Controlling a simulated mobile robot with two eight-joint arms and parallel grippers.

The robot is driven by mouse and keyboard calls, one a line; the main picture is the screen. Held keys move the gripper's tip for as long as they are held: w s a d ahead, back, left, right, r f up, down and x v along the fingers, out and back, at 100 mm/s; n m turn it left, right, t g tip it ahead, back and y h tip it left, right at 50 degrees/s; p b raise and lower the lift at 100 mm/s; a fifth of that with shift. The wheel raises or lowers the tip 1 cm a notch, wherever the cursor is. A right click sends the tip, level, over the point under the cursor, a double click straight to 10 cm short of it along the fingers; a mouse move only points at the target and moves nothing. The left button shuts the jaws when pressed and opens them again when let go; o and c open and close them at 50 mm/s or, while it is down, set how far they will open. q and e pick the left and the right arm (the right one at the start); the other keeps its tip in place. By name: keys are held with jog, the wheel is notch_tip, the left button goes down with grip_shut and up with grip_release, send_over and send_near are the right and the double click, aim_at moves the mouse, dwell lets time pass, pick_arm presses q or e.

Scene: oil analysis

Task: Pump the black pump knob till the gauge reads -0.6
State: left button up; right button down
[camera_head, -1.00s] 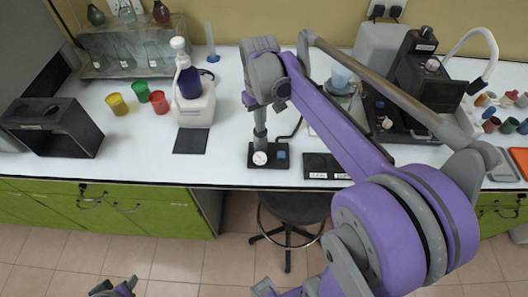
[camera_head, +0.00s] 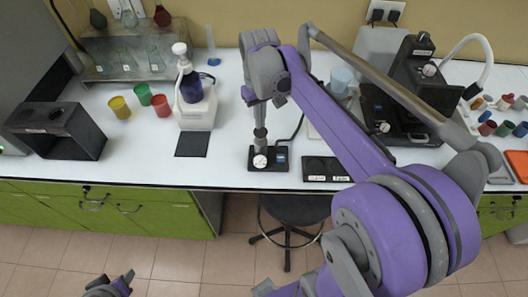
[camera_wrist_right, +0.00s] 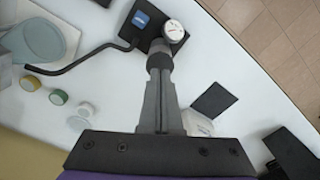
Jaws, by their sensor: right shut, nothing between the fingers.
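The small pump unit has a black base (camera_head: 251,164) near the table's front edge, with a blue button (camera_head: 280,158) and a round white gauge (camera_head: 260,161). The gauge also shows in the wrist view (camera_wrist_right: 174,30) with a red needle; its numbers are too small to read. A dark knob (camera_wrist_right: 159,61) stands beside the gauge in line with my right gripper (camera_wrist_right: 158,78). The right gripper points down over it, shut and empty; I cannot tell whether the tips touch it. My left gripper (camera_head: 125,282) is partly in view at the bottom left, away from the table.
A dark labelled plate (camera_head: 325,169) is right of the pump. A dark hose (camera_wrist_right: 85,57) runs from the unit.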

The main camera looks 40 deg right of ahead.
aim_at(260, 131)
pick_arm(q)
jog(key=shift+s+f, duration=0.1)
jog(key=shift+f, duration=0.05)
pick_arm(e)
jog(key=shift+f, duration=0.15)
jog(key=shift+f+b, duration=1.05)
jog(key=shift+f, duration=0.8)
pick_arm(q)
jog(key=f, duration=0.1)
jog(key=s+f, duration=0.1)
jog(key=shift+f, duration=0.3)
pick_arm(e)
jog(key=shift+r, duration=0.1)
pick_arm(q)
jog(key=shift+w+r+p, duration=0.35)
jog(key=shift+r+p, duration=0.25)
jog(key=shift+r, duration=0.2)
jog(key=shift+w+r+p, duration=0.3)
jog(key=shift+r+p, duration=0.25)
jog(key=shift+r, duration=0.2)
pick_arm(e)
jog(key=shift+r, duration=1.9)
jog(key=shift+r+p, duration=0.35)
jog(key=shift+r, duration=0.35)
jog(key=shift+r+p, duration=0.9)
jog(key=shift+r, duration=0.95)
pick_arm(q)
jog(key=r, duration=0.1)
jog(key=w+r, duration=0.2)
jog(key=shift+r, duration=0.3)
